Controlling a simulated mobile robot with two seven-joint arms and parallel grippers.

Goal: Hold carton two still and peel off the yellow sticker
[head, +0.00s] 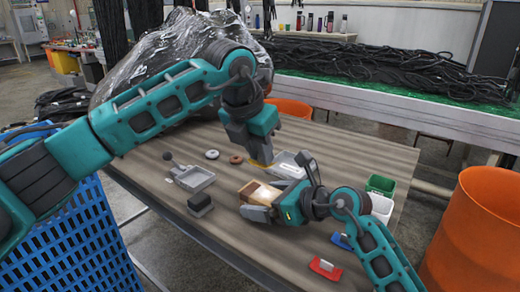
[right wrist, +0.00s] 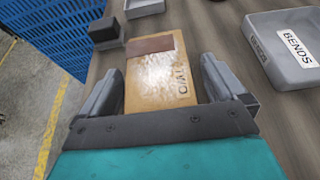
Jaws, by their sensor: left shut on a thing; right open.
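Carton two (head: 261,194) is a small tan box on the table in the head view. In the right wrist view the carton (right wrist: 156,78) shows upside-down lettering, a pale shiny patch and a brown strip at its far end. My right gripper (right wrist: 163,82) is open, with one finger on each side of the carton; in the head view this gripper (head: 277,195) reaches in from the right. My left gripper (head: 261,160) is above the table behind the carton, shut on the yellow sticker (head: 262,164), a small yellow piece at its fingertips. No yellow shows on the carton's visible top.
Green (head: 380,184) and white (head: 382,206) bins stand at the right edge. Red (head: 325,268) and blue (head: 342,241) pieces lie in front.

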